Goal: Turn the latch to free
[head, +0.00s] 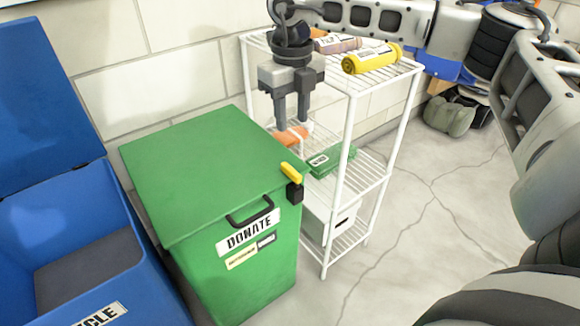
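The latch is a short yellow lever (291,172) on a black block (294,192) at the front right corner of the green DONATE bin (200,225). The lever lies slanted over the edge of the closed green lid (205,175). My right gripper (292,118) points down above and behind the latch, near the shelf. Its two fingers are apart with nothing visible between them, and it does not touch the lever. My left gripper is not in the head view.
An open blue bin (75,260) stands at left.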

